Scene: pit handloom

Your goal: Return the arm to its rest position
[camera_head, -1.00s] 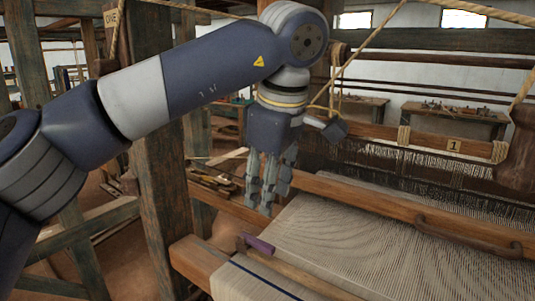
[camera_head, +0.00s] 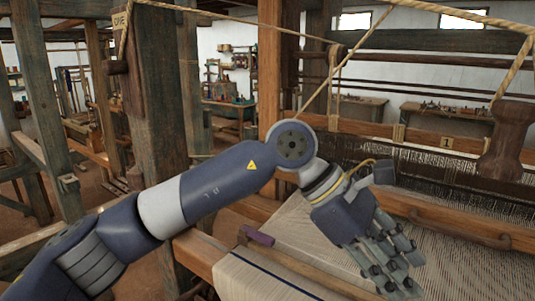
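My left arm (camera_head: 225,185) comes in from the lower left and reaches across the front of the loom. Its gripper (camera_head: 398,275) hangs over the pale striped cloth at the lower right, fingers extended and pointing down and to the right. The fingers look open, and I see nothing held between them. Whether the fingertips touch the cloth (camera_head: 300,215) cannot be told. My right gripper is not in view.
A purple-ended wooden piece (camera_head: 258,237) lies at the cloth's left edge. A wooden beam with a handle (camera_head: 455,222) crosses the loom at right. A thick post (camera_head: 160,110) stands behind my arm. Ropes (camera_head: 345,75) hang above the loom.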

